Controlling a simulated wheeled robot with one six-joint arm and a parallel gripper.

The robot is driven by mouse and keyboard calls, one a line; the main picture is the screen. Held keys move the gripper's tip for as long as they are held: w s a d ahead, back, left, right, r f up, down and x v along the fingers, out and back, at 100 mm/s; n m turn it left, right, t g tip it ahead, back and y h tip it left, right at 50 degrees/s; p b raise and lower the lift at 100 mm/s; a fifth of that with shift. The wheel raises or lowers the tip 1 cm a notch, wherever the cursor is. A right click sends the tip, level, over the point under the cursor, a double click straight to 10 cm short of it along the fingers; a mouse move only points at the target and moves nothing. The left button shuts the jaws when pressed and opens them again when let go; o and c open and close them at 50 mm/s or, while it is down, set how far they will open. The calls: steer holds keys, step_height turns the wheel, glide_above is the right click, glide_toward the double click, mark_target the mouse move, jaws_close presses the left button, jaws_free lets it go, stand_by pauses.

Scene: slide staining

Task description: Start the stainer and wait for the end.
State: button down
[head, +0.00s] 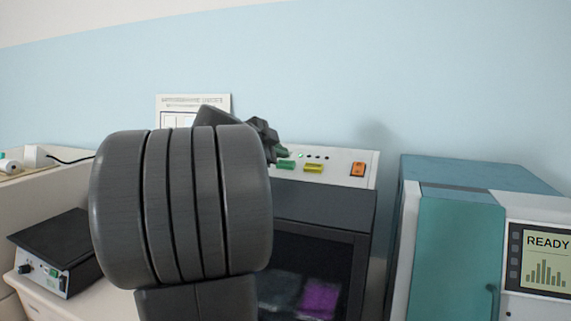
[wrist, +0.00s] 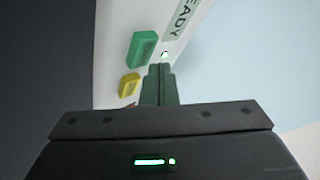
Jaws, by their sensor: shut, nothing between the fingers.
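The stainer (head: 325,210) stands mid-picture in the head view, with a dark body, a front window and a white sloped panel. Its panel carries a green button (head: 287,165), a yellow button (head: 313,168) and an orange switch (head: 358,170). The wrist view shows the green button (wrist: 144,49), the yellow button (wrist: 129,85), a lit green lamp (wrist: 164,55) and part of a display (wrist: 182,17) reading "EADY". My gripper (wrist: 160,68) is shut and empty, its tips over the panel beside the green button. I cannot tell whether they touch the panel.
A teal and white machine (head: 455,240) with a "READY" screen stands at the right. A black-topped device (head: 55,245) sits on the bench at the left. A paper notice (head: 190,103) is on the wall behind. My arm hides much of the stainer's left side.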

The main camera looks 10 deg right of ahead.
steer(key=shift+f, duration=0.15)
stand_by(0.5)
steer(key=shift+w+d+f+b, duration=0.15)
steer(key=shift+f+b, duration=0.15)
steer(key=shift+b, duration=0.65)
